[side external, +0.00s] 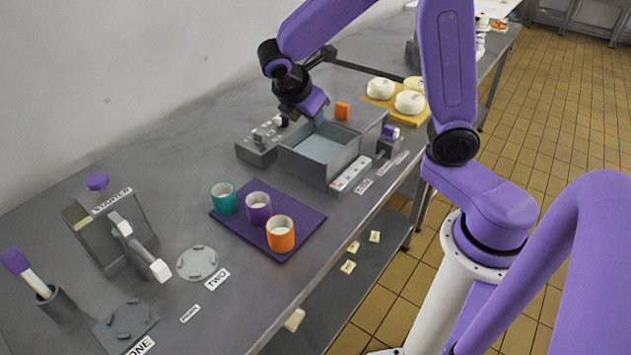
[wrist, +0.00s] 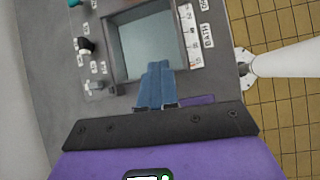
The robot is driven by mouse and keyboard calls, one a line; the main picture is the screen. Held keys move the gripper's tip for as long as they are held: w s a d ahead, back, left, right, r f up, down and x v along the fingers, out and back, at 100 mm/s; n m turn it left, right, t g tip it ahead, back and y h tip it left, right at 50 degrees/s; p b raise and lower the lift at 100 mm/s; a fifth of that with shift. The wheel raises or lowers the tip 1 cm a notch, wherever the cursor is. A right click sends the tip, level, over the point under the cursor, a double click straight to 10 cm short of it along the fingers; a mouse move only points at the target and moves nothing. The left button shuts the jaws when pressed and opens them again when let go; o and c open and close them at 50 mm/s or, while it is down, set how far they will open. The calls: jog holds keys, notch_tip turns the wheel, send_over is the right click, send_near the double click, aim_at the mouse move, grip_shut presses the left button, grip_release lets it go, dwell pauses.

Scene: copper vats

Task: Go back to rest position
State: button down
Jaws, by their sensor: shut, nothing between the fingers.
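My gripper (side external: 319,115) hangs above the far edge of a grey bath box (side external: 312,167), its blue fingers pointing down. In the wrist view the blue fingertips (wrist: 157,67) lie together with nothing between them, over the near edge of the box (wrist: 188,38). The box is open on top and its inside is pale blue-grey. I cannot tell the exact height of the fingers above it.
A yellow board (side external: 394,106) with white rounds is behind. A starter stand (side external: 122,243) is at left. Counter between stand and mat is partly free.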

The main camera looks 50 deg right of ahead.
jog(key=s+a+m+y, duration=0.2)
jog(key=s+a+y, duration=0.1)
jog(key=s, duration=0.8)
jog(key=s+a+f+m+y, duration=0.1)
jog(key=s+a+y, duration=0.3)
jog(key=s, duration=0.8)
jog(key=shift+s+m+g+y, duration=0.3)
jog(key=shift+m, duration=0.4)
